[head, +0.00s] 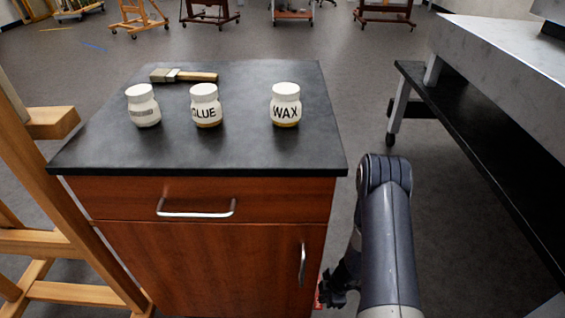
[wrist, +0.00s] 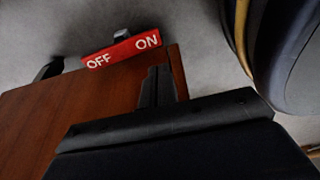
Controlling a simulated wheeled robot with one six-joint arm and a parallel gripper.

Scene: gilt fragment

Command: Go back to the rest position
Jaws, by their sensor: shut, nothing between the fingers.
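My gripper (head: 333,287) hangs low beside the right side of the wooden cabinet (head: 215,265), below the level of its top, partly hidden by my arm. In the wrist view my gripper (wrist: 158,85) shows dark fingers close together, shut and empty. A red switch plate (wrist: 122,49) marked OFF and ON lies just beyond the fingertips, with a small dark lever at its upper edge. A sliver of red (head: 319,291) shows next to the gripper in the head view; most of it is hidden.
A white jar (head: 143,105), a GLUE jar (head: 206,106), a WAX jar (head: 286,105) and a brush (head: 184,76) are on the black cabinet top (head: 200,155). A wooden easel (head: 35,165) stands left. A grey table (head: 510,50) with a dark lower shelf (head: 490,140) stands right.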

